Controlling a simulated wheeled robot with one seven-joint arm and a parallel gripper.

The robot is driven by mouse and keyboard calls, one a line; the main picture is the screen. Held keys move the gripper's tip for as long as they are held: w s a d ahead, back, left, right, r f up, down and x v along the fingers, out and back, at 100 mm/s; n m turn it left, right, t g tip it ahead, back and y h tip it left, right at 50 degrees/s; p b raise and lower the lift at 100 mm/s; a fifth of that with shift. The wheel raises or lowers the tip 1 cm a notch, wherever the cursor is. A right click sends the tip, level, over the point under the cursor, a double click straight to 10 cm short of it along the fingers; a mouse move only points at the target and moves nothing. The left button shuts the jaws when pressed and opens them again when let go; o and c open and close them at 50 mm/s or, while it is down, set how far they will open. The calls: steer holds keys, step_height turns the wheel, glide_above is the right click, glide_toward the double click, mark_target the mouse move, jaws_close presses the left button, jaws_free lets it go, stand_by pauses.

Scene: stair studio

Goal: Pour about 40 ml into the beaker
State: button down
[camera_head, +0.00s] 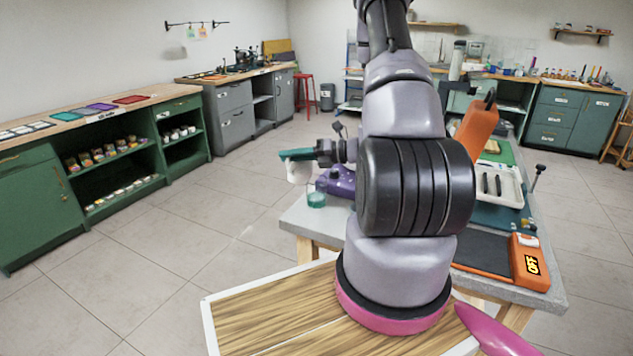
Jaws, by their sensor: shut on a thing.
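My gripper (297,155), with teal fingers, reaches out to the left beyond my arm. It is shut on a small white vessel (298,173), which hangs just below the fingers. The vessel's mouth and contents are too small to make out. A small teal-green, see-through container (316,200), which looks like the beaker, stands near the left edge of the grey table (298,222). The white vessel is above and a little left of it in the picture, apart from it. Any liquid level in the beaker cannot be read.
A purple device (337,182) stands close behind the beaker, partly hidden by my arm. On the table's right are a white tray (508,187) with dark tools and an orange device (529,264) marked OFF. Green shelves line the left wall. The floor left of the table is clear.

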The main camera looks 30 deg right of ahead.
steer(key=shift+s+a+f+n+h, duration=0.2)
steer(key=shift+a+f+n+h, duration=0.3)
steer(key=shift+f+n, duration=0.2)
steer(key=shift+s+a+f+n+h, duration=0.25)
steer(key=shift+a+f+n+h, duration=0.3)
steer(key=shift+f, duration=0.3)
steer(key=shift+s+a+f+n+h, duration=0.2)
steer(key=shift+a+f+n+h, duration=0.3)
steer(key=shift+f+n, duration=0.2)
steer(key=shift+f, duration=0.1)
stand_by(0.4)
